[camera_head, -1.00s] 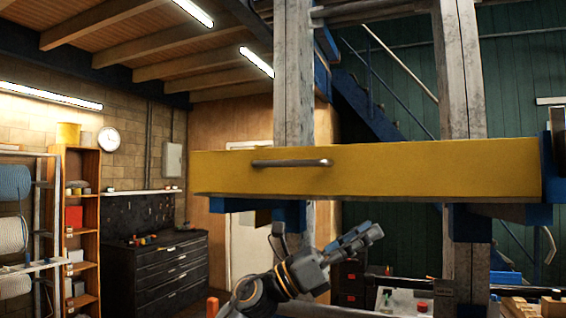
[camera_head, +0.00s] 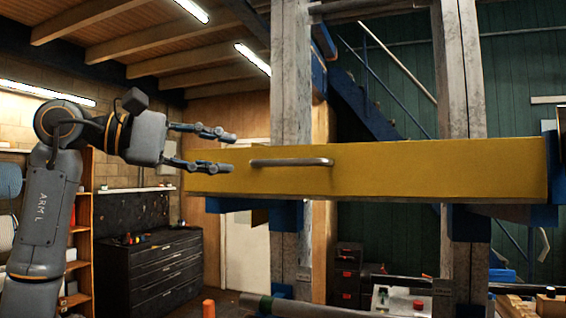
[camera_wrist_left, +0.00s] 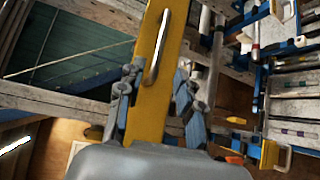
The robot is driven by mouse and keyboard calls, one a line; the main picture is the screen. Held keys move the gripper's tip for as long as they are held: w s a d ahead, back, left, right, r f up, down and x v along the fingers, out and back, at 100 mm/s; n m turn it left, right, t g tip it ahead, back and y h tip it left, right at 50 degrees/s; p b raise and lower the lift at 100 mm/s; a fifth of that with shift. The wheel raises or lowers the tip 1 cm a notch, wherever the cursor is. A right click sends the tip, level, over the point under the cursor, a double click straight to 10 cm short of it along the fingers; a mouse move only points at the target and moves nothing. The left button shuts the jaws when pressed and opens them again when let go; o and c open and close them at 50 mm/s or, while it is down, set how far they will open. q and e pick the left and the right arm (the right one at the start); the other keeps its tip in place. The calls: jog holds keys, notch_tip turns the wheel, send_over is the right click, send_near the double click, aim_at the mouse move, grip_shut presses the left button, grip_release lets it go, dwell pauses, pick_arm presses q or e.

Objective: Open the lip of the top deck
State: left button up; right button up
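Nothing is held. My right gripper is not in view.
Grey posts (camera_head: 459,100) stand behind the panel, with blue brackets (camera_head: 470,222) under it. A bench with wooden pieces and small items (camera_head: 402,299) is at the lower right. A black drawer cabinet (camera_head: 150,275) and shelves are at the left back.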

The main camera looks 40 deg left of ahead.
aim_at(278, 161)
pick_arm(q)
jog(key=p+x, duration=0.2)
jog(key=x, duration=0.9)
jog(key=shift+d, duration=0.15)
jog(key=shift+w+d, duration=0.25)
jog(key=shift+w, duration=0.1)
jog(key=shift+f, duration=0.1)
grip_shut()
